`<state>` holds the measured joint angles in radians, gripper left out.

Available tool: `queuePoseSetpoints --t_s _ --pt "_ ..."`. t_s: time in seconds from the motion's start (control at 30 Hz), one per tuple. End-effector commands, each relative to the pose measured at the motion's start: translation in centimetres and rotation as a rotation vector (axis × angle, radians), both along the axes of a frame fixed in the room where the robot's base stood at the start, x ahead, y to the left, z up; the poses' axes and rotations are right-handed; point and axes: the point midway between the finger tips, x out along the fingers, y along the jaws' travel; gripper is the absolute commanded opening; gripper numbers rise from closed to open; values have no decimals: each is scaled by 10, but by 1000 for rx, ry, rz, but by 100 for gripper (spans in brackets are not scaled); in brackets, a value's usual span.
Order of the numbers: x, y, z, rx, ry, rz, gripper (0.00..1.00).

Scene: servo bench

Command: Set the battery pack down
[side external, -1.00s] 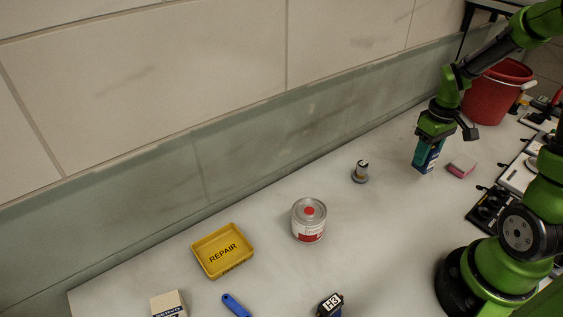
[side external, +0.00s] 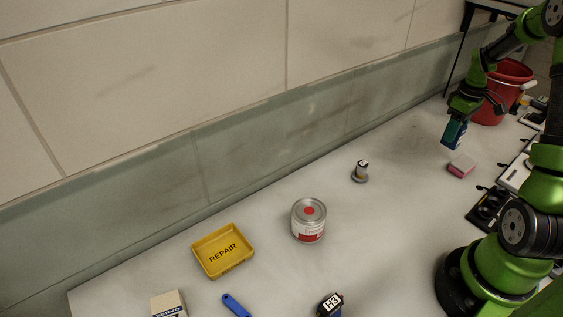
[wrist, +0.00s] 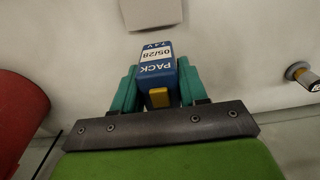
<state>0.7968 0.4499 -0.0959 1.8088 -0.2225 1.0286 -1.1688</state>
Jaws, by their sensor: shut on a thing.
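In the side external view the battery pack (side external: 454,135) hangs below my gripper (side external: 461,118), at the right back of the bench. It appears raised above the bench top, left of the red bucket and behind the pink block. The size of the gap beneath it is hard to tell.
A red bucket (side external: 493,95) stands just right of my gripper. A pink block (side external: 461,166) lies nearby. A small upright part (side external: 361,171), a can (side external: 309,220) and a yellow REPAIR tray (side external: 223,252) stand further left. The bench between the pack and the small part is clear.

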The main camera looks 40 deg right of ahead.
Motion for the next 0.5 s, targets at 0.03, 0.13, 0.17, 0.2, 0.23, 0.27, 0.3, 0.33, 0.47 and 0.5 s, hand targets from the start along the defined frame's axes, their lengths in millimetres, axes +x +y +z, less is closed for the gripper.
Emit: queuePoseSetpoints --t_s 0.03,0.13,0.17,0.2,0.23,0.27,0.3,0.33,0.47,0.5 --pt "2 -2 -1 3 2 14 9" --pt "12 -13 -3 4 3 25 9" --pt "16 -18 -4 5 3 25 9" --pt "22 -25 -5 5 3 24 9" --pt "26 -31 -5 4 2 24 9" --pt "31 -36 -6 5 3 23 9" --pt "37 -43 -7 4 3 24 9" --pt "41 -48 -8 4 3 24 9" --pt "58 -68 -10 4 2 22 9" --pt "63 -74 -11 5 3 22 9"
